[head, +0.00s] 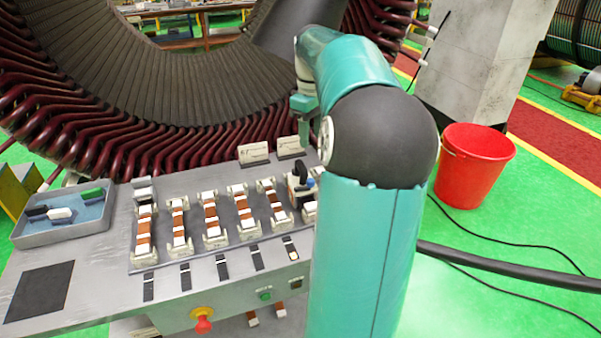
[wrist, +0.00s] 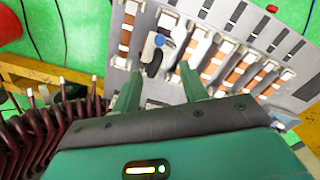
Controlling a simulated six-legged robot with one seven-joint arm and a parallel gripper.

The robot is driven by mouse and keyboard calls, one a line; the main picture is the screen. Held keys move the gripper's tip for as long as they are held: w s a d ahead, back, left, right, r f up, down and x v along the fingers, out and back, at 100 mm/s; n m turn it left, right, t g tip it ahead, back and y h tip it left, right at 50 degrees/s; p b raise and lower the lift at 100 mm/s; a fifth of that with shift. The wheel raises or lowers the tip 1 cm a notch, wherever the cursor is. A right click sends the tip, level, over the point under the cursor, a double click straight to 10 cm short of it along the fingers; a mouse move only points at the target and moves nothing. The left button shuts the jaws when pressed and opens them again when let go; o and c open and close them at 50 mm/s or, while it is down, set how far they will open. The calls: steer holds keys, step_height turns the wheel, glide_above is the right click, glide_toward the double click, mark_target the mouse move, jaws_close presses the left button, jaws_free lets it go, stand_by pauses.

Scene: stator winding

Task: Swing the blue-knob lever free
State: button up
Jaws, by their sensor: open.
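The blue knob (wrist: 159,40) sits on a black lever (wrist: 153,57) on the grey panel in the wrist view. In the head view the lever (head: 299,173) stands at the right end of the row of brown-banded parts, with a little blue showing, partly behind my arm. My gripper (wrist: 159,73) is open and empty. Its two fingers point toward the lever, the knob lying a little beyond and between the tips. I see no contact. In the head view my arm hides most of my gripper.
The grey bench (head: 90,250) carries several brown-banded parts (head: 210,215) in a row. A tray (head: 70,215) of small blocks is at left, and a red button (head: 203,324) is in front. The large stator (head: 120,120) rises behind. A red bucket (head: 472,165) stands at right.

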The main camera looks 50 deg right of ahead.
mark_target(311, 180)
step_height(311, 180, down, 13)
steer(key=shift+s+f, duration=0.15)
steer(key=shift+f, duration=0.35)
jaws_close()
